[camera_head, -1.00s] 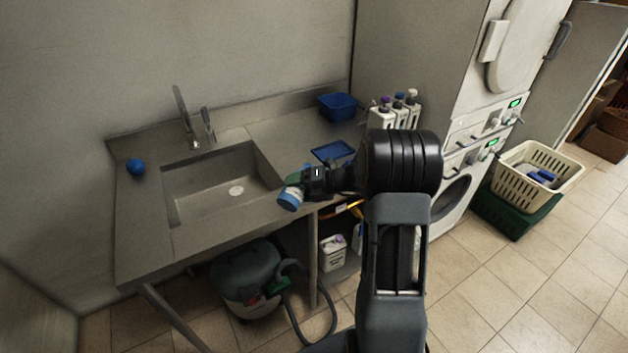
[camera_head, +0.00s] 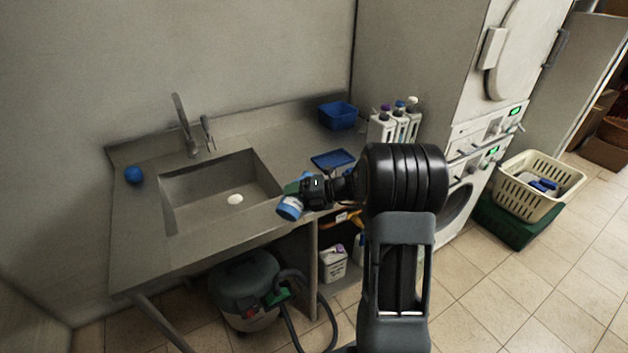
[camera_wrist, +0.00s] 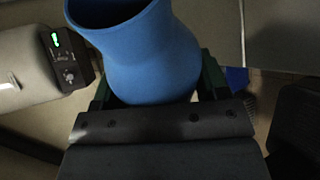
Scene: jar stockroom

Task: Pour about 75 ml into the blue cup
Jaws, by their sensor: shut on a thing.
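My gripper (camera_head: 303,190) is shut on a blue vessel (camera_head: 290,208) near the counter's front edge, to the right of the sink. In the wrist view the blue vessel (camera_wrist: 150,55) sits between green fingers, with a flared open mouth toward the top. Its contents cannot be made out. In the head view the vessel looks tilted, with a paler end showing. A small rounded blue object (camera_head: 134,174) stands on the counter left of the sink; I cannot tell for sure whether it is the blue cup.
A blue tray (camera_head: 333,159) and blue tub (camera_head: 338,115) are on the counter at right, near several white bottles (camera_head: 380,128). The sink (camera_head: 205,205) has a tall faucet (camera_head: 184,125) behind it.

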